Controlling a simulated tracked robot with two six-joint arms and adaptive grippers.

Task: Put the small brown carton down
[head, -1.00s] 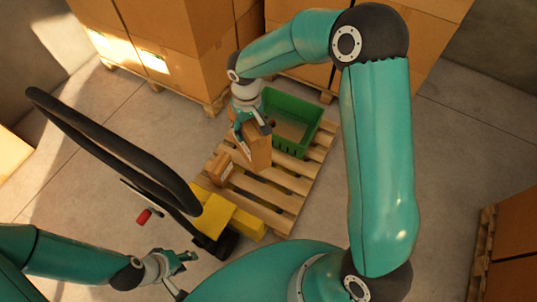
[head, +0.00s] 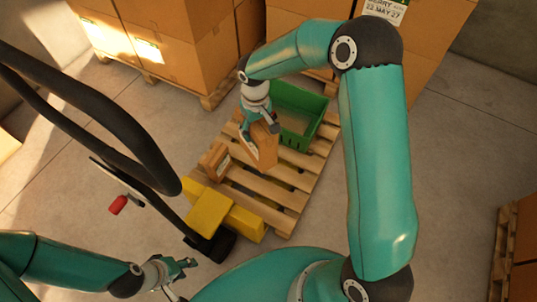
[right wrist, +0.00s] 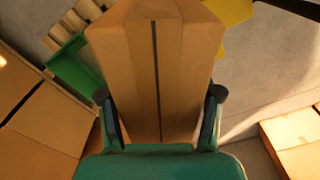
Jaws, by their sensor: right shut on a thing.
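My right gripper (head: 260,122) is shut on the small brown carton (head: 262,148), which hangs upright below it over the wooden pallet (head: 282,182). In the right wrist view the carton (right wrist: 157,70) sits between both fingers, with a dark seam down its face. I cannot tell whether its bottom touches the slats. Another brown carton (head: 215,161) stands on the pallet to its left. A green crate (head: 318,128) stands behind and to the right. My left gripper (head: 182,272) is open and empty, low at the left.
A yellow pallet truck (head: 212,212) with a black handle (head: 95,118) stands at the pallet's near left. Stacks of large cartons (head: 165,50) stand behind, and more (head: 523,240) at the right edge. Bare slats lie in front of the held carton.

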